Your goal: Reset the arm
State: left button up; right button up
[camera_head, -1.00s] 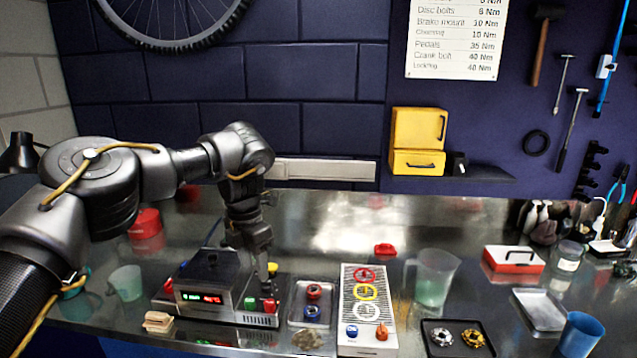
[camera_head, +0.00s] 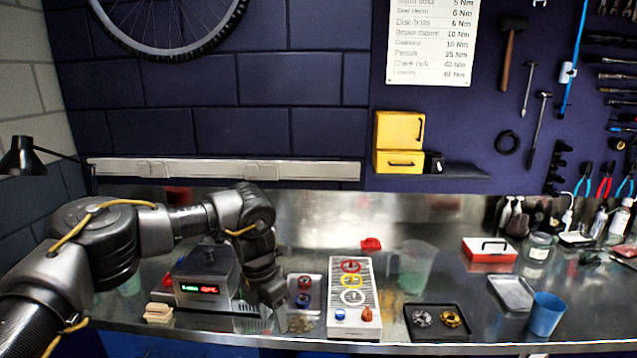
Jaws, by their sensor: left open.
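My left arm comes in from the left, and my left gripper (camera_head: 274,318) hangs over the front of the steel bench. It points down, open, with nothing seen between its fingers. The arm hides the right part of the grey box and part of the small tray (camera_head: 318,282) with a red and a blue piece. My right gripper is not in view.
A black tray (camera_head: 437,334) with a silver and a gold disc lies right of the panel. Bare steel lies along the front edge.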

pick_arm(q)
jog(key=s+d+f+h, duration=0.2)
jog(key=s+d+f, duration=0.3)
jog(key=d+f, duration=0.15)
jog(key=s+d+f+h, duration=0.2)
jog(key=s+d+f, duration=0.25)
jog(key=d, duration=0.35)
jog(key=s+d+r+n+t+h, duration=0.25)
jog(key=s+d+n+h, duration=0.4)
jog(key=d+n, duration=0.4)
jog(key=s+a+f+n+t+y, duration=0.1)
jog(key=a+f+n+t+y, duration=0.2)
jog(key=a+n, duration=0.65)
jog(key=s+a+f+n+t+y, duration=0.1)
jog(key=a+f+n+t+y, duration=0.2)
jog(key=a+n, duration=0.6)
jog(key=s+a+f+n+g+y, duration=0.2)
jog(key=s+a+f+n+y, duration=0.1)
jog(key=s+a+n, duration=0.55)
jog(key=s+a+f+n+g+y, duration=0.25)
jog(key=s+a+n, duration=0.25)
jog(key=s+a, duration=0.6)
notch_tip(320, 180, down, 28)
jog(key=a+g, duration=0.1)
jog(key=s+a+f+g, duration=0.1)
jog(key=s+a+f, duration=0.2)
jog(key=s+f, duration=1.1)
jog(key=s, duration=0.2)
jog(key=shift+s+f+y, duration=0.25)
jog(key=shift+s+y, duration=0.05)
